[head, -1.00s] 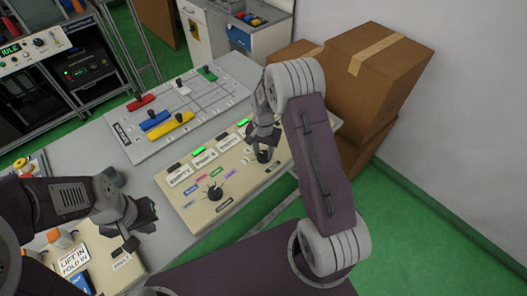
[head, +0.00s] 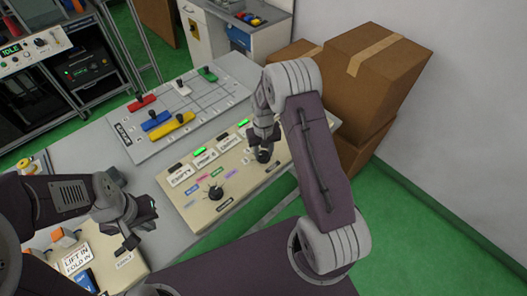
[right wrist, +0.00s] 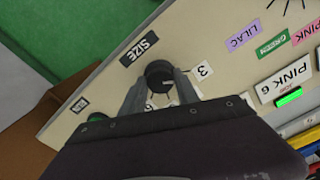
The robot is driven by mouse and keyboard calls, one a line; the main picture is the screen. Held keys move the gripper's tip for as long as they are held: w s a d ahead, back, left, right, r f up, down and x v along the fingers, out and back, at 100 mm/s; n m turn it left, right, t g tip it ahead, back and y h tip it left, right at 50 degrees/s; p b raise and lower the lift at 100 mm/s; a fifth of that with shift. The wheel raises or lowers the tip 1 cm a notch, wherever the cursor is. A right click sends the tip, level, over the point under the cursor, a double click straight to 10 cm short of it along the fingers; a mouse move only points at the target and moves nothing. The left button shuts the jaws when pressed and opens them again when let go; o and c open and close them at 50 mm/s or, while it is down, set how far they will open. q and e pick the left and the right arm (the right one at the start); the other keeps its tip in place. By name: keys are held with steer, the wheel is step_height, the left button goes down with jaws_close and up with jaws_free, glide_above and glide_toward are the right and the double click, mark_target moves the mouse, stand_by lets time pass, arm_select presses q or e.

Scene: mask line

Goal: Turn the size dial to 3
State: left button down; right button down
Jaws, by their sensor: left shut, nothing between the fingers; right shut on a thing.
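The dark round size dial (right wrist: 158,76) sits on the cream panel (head: 225,203) beside a black SIZE label (right wrist: 139,48). My right gripper (right wrist: 160,90) is shut on the dial, with one finger on each side of it. In the head view the dial (head: 263,156) shows just under my right gripper (head: 263,146). A white 3 label (right wrist: 203,71) lies to the right of the dial in the right wrist view. Other number labels are partly hidden by my gripper. I cannot tell exactly where the dial points. My left gripper (head: 140,236) is shut and empty above the table's near left part.
Another black dial (head: 216,193) with coloured name labels sits on the same panel. A gridded board (head: 215,104) with several coloured blocks lies behind it. Cardboard boxes (head: 375,65) are stacked at the right.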

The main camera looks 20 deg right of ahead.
steer(key=shift+w+r+n, duration=0.1)
steer(key=shift+w+n, duration=0.1)
steer(key=shift+n, duration=0.3)
steer(key=c, duration=0.9)
jaws_free()
step_height(320, 180, up, 9)
step_height(320, 180, up, 4)
steer(key=t, duration=0.1)
glide_above(263, 154)
steer(key=a, duration=0.1)
steer(key=s+a+f, duration=0.1)
steer(key=s+a, duration=0.2)
steer(key=s, duration=1.4)
steer(key=shift+s, duration=0.25)
